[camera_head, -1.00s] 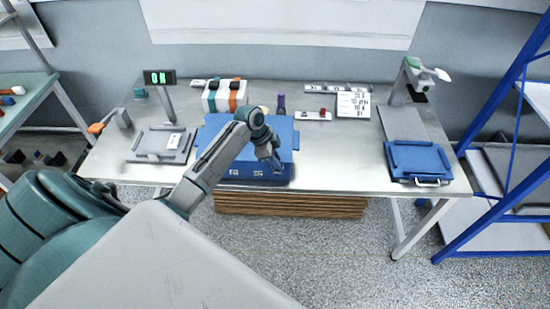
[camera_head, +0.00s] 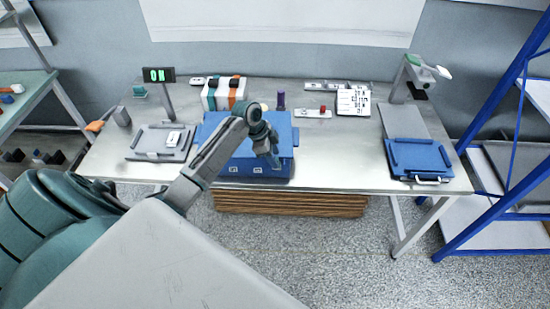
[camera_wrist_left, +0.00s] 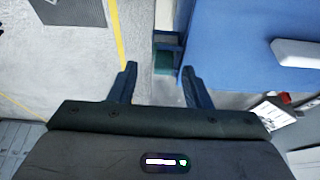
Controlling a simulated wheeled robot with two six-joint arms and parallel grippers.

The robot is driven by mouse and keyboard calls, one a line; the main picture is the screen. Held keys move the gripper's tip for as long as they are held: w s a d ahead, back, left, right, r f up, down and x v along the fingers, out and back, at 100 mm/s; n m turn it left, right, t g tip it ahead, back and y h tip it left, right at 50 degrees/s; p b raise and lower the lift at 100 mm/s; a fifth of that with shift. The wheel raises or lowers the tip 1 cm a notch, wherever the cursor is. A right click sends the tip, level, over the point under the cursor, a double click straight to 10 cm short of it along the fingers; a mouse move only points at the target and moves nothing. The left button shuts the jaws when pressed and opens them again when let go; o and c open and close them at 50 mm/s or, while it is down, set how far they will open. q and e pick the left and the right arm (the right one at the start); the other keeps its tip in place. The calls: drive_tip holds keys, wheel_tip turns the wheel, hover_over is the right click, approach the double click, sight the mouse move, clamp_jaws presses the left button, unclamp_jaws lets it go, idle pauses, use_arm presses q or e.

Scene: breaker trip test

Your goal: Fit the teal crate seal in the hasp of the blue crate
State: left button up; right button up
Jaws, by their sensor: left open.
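The blue crate (camera_head: 222,150) stands at the middle of the table's front edge, partly hidden by my left arm. My left gripper (camera_head: 275,162) is over the crate's front right part. In the left wrist view the gripper (camera_wrist_left: 160,80) is open, with nothing between its fingertips. Just beyond them, a small teal piece (camera_wrist_left: 168,40) with a grey part below it is at the edge of the blue crate (camera_wrist_left: 235,40). It looks like the seal at the hasp, but I cannot tell whether it is seated. My right gripper is out of view.
A grey tray (camera_head: 148,154) lies to the left and a blue tray (camera_head: 418,158) to the right. The table right of the crate (camera_head: 335,160) is clear.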

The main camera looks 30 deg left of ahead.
use_arm(q)
drive_tip(key=b+v, duration=0.3)
drive_tip(key=v, duration=0.6)
drive_tip(key=shift+r, duration=0.3)
drive_tip(key=shift+s, duration=0.15)
